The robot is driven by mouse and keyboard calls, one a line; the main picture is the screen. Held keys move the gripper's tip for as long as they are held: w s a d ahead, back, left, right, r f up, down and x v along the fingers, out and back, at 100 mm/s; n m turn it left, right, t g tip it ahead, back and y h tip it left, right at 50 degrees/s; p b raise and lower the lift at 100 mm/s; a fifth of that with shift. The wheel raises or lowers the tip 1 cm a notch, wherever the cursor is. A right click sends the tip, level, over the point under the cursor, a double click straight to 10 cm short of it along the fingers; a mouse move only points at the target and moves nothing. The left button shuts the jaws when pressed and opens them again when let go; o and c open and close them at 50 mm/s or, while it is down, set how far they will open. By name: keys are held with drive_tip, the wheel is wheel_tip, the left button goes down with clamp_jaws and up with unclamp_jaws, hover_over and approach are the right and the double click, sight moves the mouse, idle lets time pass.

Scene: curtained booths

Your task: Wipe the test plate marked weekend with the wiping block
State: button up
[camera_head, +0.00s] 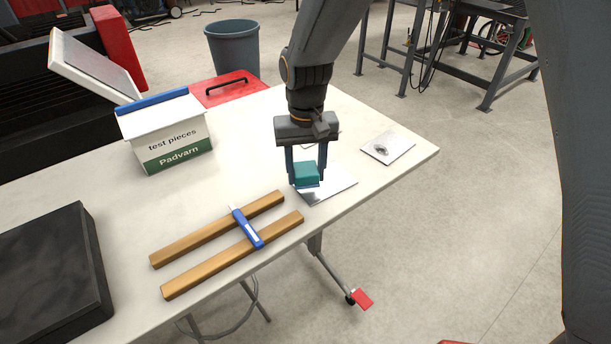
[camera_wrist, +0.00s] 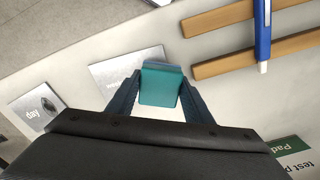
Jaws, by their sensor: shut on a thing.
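My gripper (camera_head: 306,180) is shut on the teal wiping block (camera_head: 306,172), which also shows between the fingers in the wrist view (camera_wrist: 159,86). The block is over the left part of a shiny metal plate (camera_head: 335,188); I cannot tell whether it touches. In the wrist view this plate (camera_wrist: 122,72) has faint lettering I cannot read, and the block hides part of it. A second plate (camera_head: 388,147) lies near the right table corner, with a dark smudge. In the wrist view its visible lettering (camera_wrist: 32,112) reads "day". I cannot make out "weekend" on either plate.
Two wooden bars (camera_head: 218,228) lie left of the plates, with a blue and white pen-like tool (camera_head: 247,227) across them. A "test pieces Padvarn" box (camera_head: 165,133) stands behind. A black slab (camera_head: 50,275) is at front left. A grey bin (camera_head: 232,47) stands beyond the table.

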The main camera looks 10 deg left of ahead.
drive_tip(key=shift+r+p, duration=1.65)
drive_tip(key=shift+r, duration=0.75)
drive_tip(key=shift+d, duration=0.1)
